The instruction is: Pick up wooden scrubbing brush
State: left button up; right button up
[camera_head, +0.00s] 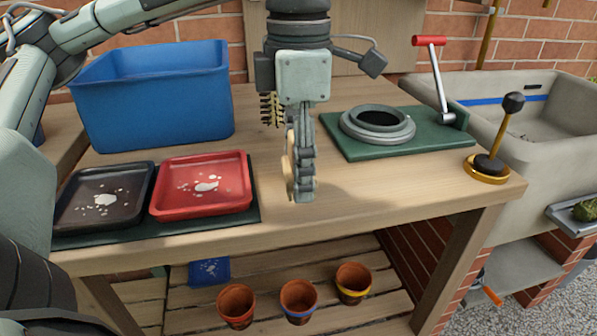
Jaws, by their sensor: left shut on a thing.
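My left gripper (301,190) points down over the middle of the wooden bench, between the red tray and the green plate. It is shut on the wooden scrubbing brush (288,176), whose pale wood shows at the left of the fingers. A patch of dark and yellowish bristles (271,108) shows higher up, left of the wrist. The fingers and wrist hide much of the brush. I cannot tell whether it touches the bench top. My right gripper is not in view.
A blue bin (155,100) stands behind a black tray (78,203) and a red tray (180,205). Right are a green plate (350,147) with a grey ring and red-handled crank, a black-knobbed tool (488,168) and a sink (540,150). Terracotta pots (298,300) stand below.

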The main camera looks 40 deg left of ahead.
aim_at(296, 148)
pick_arm(q)
jog(key=r, duration=0.1)
jog(key=s+r, duration=0.1)
jog(key=r, duration=0.1)
jog(key=shift+d, duration=0.1)
jog(key=s+d+r, duration=0.1)
jog(key=s+r, duration=0.5)
jog(key=s, duration=0.4)
jog(key=shift+s+d+r+p, duration=0.2)
jog(key=shift+s+d+p, duration=0.1)
jog(key=shift+p, duration=0.1)
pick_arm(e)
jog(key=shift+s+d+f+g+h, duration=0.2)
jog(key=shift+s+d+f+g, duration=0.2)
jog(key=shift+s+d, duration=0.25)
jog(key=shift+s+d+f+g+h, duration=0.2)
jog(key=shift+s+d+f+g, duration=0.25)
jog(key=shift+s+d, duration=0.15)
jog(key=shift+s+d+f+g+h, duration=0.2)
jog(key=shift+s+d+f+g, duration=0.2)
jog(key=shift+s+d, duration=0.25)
